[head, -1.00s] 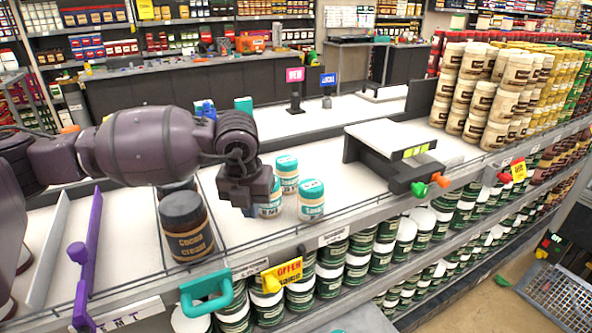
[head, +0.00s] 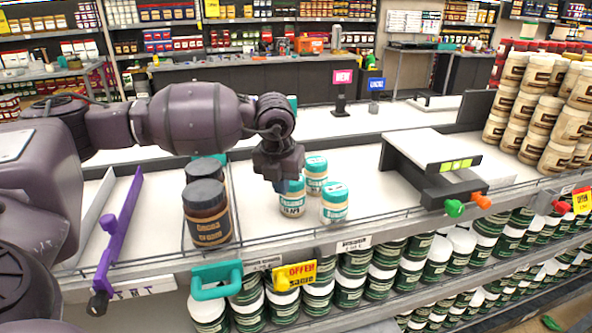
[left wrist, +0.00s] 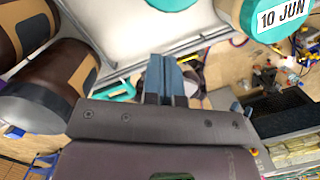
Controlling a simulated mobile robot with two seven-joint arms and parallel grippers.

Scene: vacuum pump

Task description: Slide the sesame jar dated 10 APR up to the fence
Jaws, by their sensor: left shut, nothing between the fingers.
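Three sesame-type jars with teal lids stand close together on the white shelf in the head view: a left one (head: 292,201), a back one (head: 316,176) and a front right one (head: 335,206). In the left wrist view one teal-rimmed jar (left wrist: 275,18) reads 10 JUN, and part of another teal lid (left wrist: 172,3) shows at the top edge. I cannot read a 10 APR date. My left gripper (head: 281,184) is shut and empty, pointing down at the left jar; touching or apart is unclear. Its closed blue fingers (left wrist: 164,78) show in the left wrist view. My right gripper is not in view.
Dark cocoa jars (head: 208,214) stand left of the teal-lidded ones. A purple bar (head: 119,232) lies farther left. A low wire rail (head: 375,238) runs along the shelf's front edge. A grey and white unit (head: 430,165) stands right; white shelf lies between it and the jars.

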